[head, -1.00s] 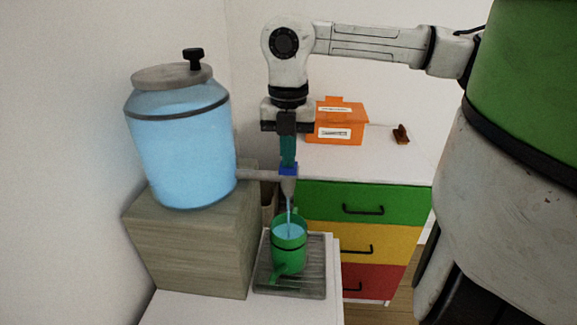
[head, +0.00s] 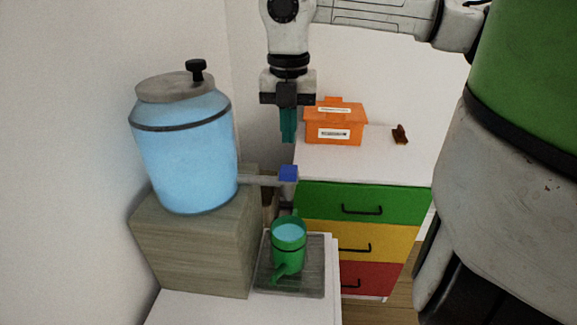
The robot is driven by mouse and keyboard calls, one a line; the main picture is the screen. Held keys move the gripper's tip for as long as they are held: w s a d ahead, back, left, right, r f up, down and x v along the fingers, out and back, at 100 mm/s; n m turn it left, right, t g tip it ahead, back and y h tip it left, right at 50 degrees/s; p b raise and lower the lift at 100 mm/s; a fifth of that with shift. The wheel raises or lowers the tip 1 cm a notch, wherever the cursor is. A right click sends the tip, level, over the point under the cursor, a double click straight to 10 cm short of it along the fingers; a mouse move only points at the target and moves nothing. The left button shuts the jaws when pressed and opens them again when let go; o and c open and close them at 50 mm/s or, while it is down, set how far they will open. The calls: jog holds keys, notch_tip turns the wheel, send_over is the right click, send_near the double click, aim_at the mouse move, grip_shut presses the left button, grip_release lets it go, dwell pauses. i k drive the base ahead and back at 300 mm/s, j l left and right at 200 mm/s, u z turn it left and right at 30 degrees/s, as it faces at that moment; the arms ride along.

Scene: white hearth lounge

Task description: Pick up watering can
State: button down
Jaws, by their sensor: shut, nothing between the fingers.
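The green watering can (head: 289,250) stands upright on a grey ribbed drip tray (head: 312,285), with light blue water near its rim. It is below the spout of a water dispenser (head: 185,150), and no stream runs from the spout. The blue tap handle (head: 289,173) sits at the end of the grey pipe above the can. My gripper (head: 288,138) points down above the tap handle, shut and empty, with a visible gap between its teal fingers and the handle.
The dispenser stands on a wooden block (head: 195,245) left of the can. Behind are a white-topped cabinet with coloured drawers (head: 365,205), an orange box (head: 335,120) and a small brown object (head: 400,134). White walls close off the left and back.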

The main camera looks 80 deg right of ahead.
aim_at(288, 239)
jog(key=k, duration=1)
